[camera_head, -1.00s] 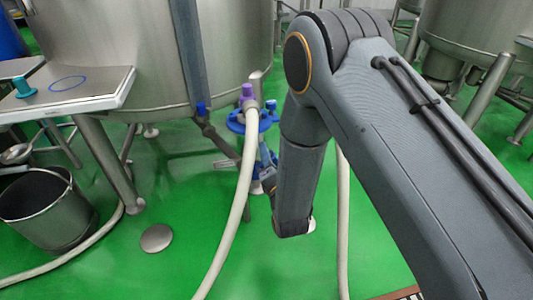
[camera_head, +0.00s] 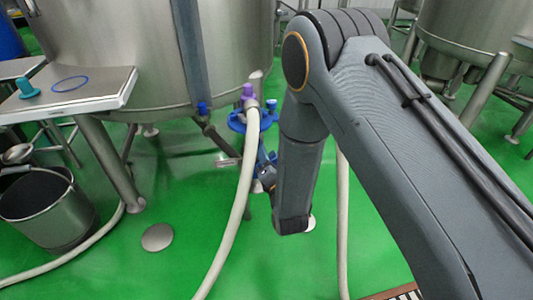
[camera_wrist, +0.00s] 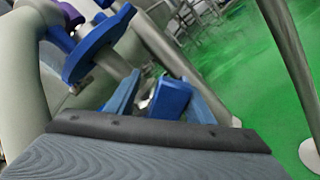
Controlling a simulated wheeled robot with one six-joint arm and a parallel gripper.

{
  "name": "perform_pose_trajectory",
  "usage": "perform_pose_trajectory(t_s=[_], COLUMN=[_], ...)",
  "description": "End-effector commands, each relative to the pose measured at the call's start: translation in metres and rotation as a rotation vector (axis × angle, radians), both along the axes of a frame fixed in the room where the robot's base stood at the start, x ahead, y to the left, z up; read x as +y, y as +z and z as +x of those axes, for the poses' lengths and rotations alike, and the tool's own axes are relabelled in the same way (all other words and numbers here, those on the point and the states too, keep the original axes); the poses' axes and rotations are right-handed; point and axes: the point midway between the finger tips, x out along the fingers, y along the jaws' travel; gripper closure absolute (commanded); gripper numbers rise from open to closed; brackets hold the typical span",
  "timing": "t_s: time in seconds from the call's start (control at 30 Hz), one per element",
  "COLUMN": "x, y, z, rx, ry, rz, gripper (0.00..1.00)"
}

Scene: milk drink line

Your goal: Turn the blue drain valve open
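The blue drain valve's handle appears to be the blue block (camera_wrist: 170,98) in the middle of the wrist view, with a small metal part behind its left side. My gripper (camera_wrist: 162,84) has two blue fingers spread apart, one on each side of this block. A gap shows between the left finger and the block; contact on the right side is unclear. In the head view my gripper (camera_head: 265,165) is low beside the tank, behind the pale hose, and partly hidden by my arm. The valve cannot be told apart from the fingers there.
A blue disc (camera_wrist: 90,48) stands close on the left in the wrist view. The pale hose (camera_head: 243,185) hangs from a purple fitting (camera_head: 248,92) below the steel tank (camera_head: 130,60). A bucket (camera_head: 48,208) and a side table (camera_head: 110,95) stand left. Green floor lies open.

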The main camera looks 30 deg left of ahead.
Motion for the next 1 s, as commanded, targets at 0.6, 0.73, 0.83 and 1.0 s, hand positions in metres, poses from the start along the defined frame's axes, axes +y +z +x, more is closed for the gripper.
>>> perform_pose_trajectory(t_s=[0.6,0.73,0.83,1.0], x=[-0.029,-0.042,-0.048,-0.052], y=[0.000,0.001,0.001,0.001], z=[-0.034,-0.047,-0.054,-0.058], rx=[0.002,0.001,0.000,-0.002], ry=[0.000,-0.001,-0.001,-0.001], rz=[-0.002,-0.001,0.000,0.001], gripper=[0.52,0.52,0.52,0.52])
